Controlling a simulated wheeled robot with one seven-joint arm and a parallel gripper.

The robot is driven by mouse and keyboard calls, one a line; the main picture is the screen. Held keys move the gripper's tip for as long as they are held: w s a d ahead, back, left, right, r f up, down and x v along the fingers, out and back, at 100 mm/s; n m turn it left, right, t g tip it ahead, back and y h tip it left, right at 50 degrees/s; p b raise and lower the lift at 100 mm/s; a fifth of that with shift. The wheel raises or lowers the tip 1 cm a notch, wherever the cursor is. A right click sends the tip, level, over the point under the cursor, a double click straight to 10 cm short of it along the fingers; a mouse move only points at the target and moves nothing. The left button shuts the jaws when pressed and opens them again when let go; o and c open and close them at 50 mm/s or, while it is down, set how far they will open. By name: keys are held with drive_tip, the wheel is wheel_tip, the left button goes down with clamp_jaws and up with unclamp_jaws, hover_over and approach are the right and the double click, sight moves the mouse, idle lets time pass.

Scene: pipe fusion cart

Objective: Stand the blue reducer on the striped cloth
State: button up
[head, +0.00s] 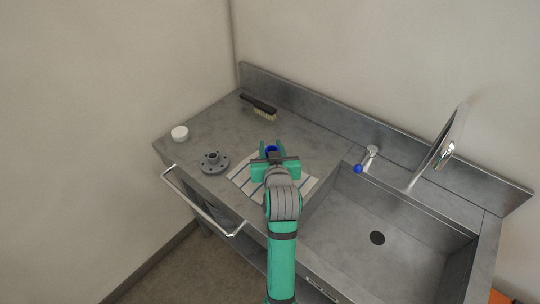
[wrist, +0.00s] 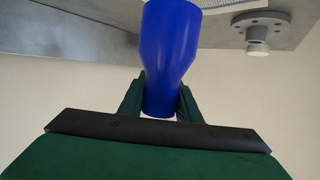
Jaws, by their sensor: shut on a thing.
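The blue reducer (wrist: 168,50) is held between the two green fingers of my gripper (wrist: 160,98), which are shut on its narrower end. In the wrist view, which is upside down, its wide end points toward the counter and is cut off by the frame edge. In the head view only a bit of the reducer (head: 272,149) shows between the fingers of my gripper (head: 271,146). The white, blue-striped cloth (head: 243,180) lies on the counter under and around my gripper, partly hidden by my arm. I cannot tell whether the reducer touches the cloth.
A grey flange (head: 214,162) sits left of the cloth, also in the wrist view (wrist: 262,22). A white round cap (head: 180,133) is farther left. A brush (head: 260,106) lies at the back.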

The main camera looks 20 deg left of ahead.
drive_tip(key=shift+w+a+f, duration=0.25)
drive_tip(key=shift+w+f, duration=0.2)
drive_tip(key=shift+f, duration=0.7)
drive_tip(key=shift+w+a+f, duration=0.25)
drive_tip(key=shift+w+f, duration=0.25)
drive_tip(key=shift+f, duration=0.6)
drive_tip(key=shift+w+a+f, duration=0.25)
drive_tip(key=shift+w+f, duration=0.2)
drive_tip(key=shift+f, duration=0.7)
drive_tip(key=shift+f, duration=0.25)
drive_tip(key=shift+f, duration=0.6)
clamp_jaws()
drive_tip(key=o, duration=1.1)
unclamp_jaws()
drive_tip(key=shift+f, duration=0.1)
drive_tip(key=shift+o, duration=0.4)
drive_tip(key=shift+r, duration=0.3)
drive_tip(key=shift+r, duration=0.35)
drive_tip(key=v, duration=1.2)
drive_tip(key=shift+r, duration=0.3)
